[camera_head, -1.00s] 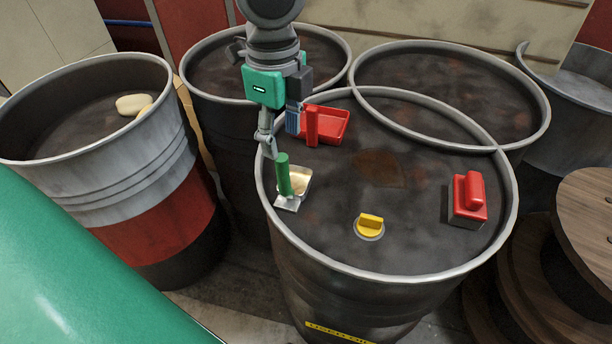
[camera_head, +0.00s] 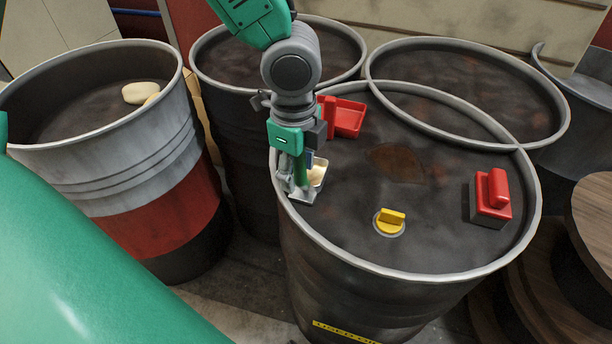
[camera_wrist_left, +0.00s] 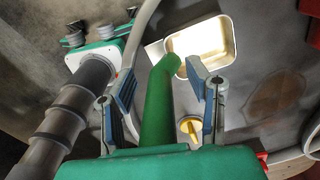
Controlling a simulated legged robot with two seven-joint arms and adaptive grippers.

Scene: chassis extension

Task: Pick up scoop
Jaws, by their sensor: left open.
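The scoop has an upright green handle (camera_head: 300,172) and a pale metal pan (camera_head: 317,174). It stands at the left edge of the nearest drum's top. My left gripper (camera_head: 297,187) is down over the handle, with its fingers partly hiding it. In the left wrist view the green handle (camera_wrist_left: 158,105) stands between the two spread blue-grey fingers of the left gripper (camera_wrist_left: 162,88), with a gap on the right side. The pan (camera_wrist_left: 200,45) lies beyond the fingertips. The left gripper is open. My right gripper is not in view.
The nearest drum's raised rim (camera_head: 420,277) runs close beside the scoop. More drums stand left and behind. The drum top's middle is clear.

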